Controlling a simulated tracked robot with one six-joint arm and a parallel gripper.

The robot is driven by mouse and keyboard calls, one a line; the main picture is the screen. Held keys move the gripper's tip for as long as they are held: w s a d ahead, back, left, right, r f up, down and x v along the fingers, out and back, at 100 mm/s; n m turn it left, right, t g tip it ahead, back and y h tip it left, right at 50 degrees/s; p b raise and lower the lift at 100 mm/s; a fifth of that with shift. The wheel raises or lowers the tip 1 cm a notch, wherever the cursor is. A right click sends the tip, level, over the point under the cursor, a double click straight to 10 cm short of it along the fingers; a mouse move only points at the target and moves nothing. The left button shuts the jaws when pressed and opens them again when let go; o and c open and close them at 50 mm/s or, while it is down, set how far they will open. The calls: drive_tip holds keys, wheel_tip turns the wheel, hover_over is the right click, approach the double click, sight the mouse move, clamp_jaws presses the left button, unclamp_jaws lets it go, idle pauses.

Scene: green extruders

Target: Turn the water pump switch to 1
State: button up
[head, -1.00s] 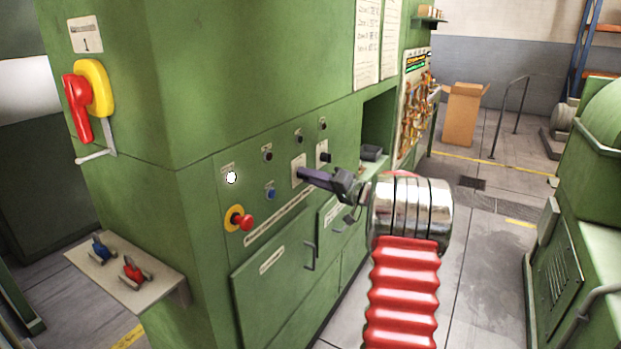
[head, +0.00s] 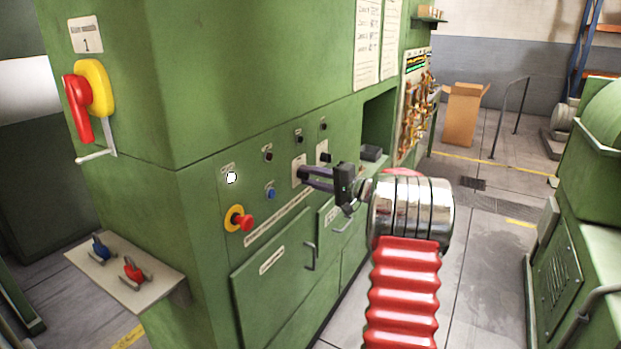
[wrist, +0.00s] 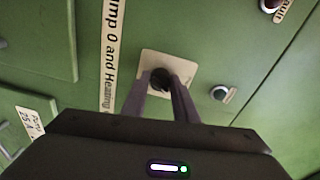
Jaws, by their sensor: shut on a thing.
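The water pump switch is a small black knob (wrist: 160,77) on a pale square plate (wrist: 178,62) on the green cabinet front. In the head view the plate (head: 298,163) shows beside the fingertips, which cover most of the knob. My gripper (head: 304,176) reaches the panel from the right. In the wrist view its two dark fingers (wrist: 161,88) are on either side of the knob and shut on it. The mark the knob points to cannot be read.
A red emergency button (head: 243,222) on a yellow ring, a blue button (head: 270,192) and a lit white lamp (head: 231,177) are on the same panel. A red-and-yellow main switch (head: 86,102) is at the upper left.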

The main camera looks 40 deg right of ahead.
drive_tip(key=m, duration=0.6)
drive_tip(key=shift+d+g, duration=0.15)
drive_tip(key=shift+g, duration=0.25)
drive_tip(key=o, duration=1)
drive_tip(key=v, duration=1.3)
drive_tip(key=shift+s+d+f, duration=0.15)
drive_tip(key=shift+s+d, duration=0.1)
drive_tip(key=shift+s, duration=0.15)
